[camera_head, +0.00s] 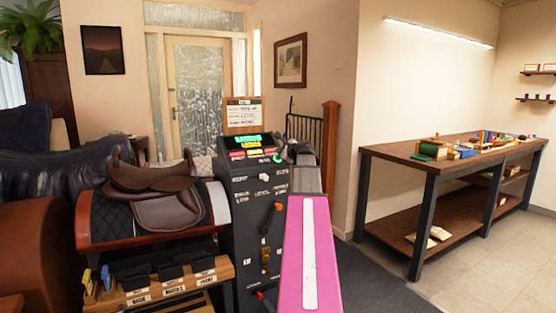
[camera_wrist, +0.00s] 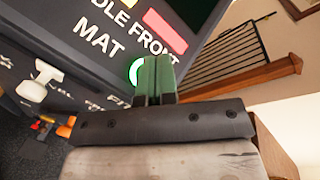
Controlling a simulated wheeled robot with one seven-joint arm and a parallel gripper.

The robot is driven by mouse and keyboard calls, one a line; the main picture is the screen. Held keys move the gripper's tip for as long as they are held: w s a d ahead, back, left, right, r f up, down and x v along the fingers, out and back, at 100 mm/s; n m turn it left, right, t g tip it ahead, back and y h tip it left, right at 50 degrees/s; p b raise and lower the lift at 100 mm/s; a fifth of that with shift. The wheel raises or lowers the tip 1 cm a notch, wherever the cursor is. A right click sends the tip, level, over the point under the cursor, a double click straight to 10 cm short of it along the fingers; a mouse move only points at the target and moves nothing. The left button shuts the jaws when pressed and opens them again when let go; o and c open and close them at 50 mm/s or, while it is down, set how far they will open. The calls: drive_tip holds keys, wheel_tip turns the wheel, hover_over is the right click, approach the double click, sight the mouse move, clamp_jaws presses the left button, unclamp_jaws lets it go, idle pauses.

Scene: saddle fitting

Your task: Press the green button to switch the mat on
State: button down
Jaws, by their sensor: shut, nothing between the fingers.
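The green button (camera_wrist: 135,72) is round with a bright rim, below the word MAT on a dark panel in the wrist view. It also shows in the head view (camera_head: 277,158) near the right side of the console's top. My gripper (camera_wrist: 156,62) is shut and empty, its two narrow fingers side by side. Their tips overlap the right part of the button in the picture and hide it; I cannot tell whether they touch it. In the head view, my gripper (camera_head: 291,148) is at the console's top right. A dark quilted pad (camera_head: 112,212) lies under the brown saddle (camera_head: 152,190).
The black console (camera_head: 253,215) carries a small green-lit display (camera_head: 245,141), coloured labels, knobs and levers. A red label (camera_wrist: 165,30) is above the button. A rack with labelled slots (camera_head: 165,285) stands left. A workbench (camera_head: 430,160) stands right; a dark railing (camera_head: 304,128) is behind.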

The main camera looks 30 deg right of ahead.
drive_tip(key=shift+r, duration=0.1)
drive_tip(key=shift+s+r, duration=0.55)
drive_tip(key=shift+r, duration=0.25)
drive_tip(key=shift+s+r, duration=0.55)
drive_tip(key=shift+r, duration=0.2)
drive_tip(key=shift+s+r, duration=0.55)
drive_tip(key=shift+r, duration=0.25)
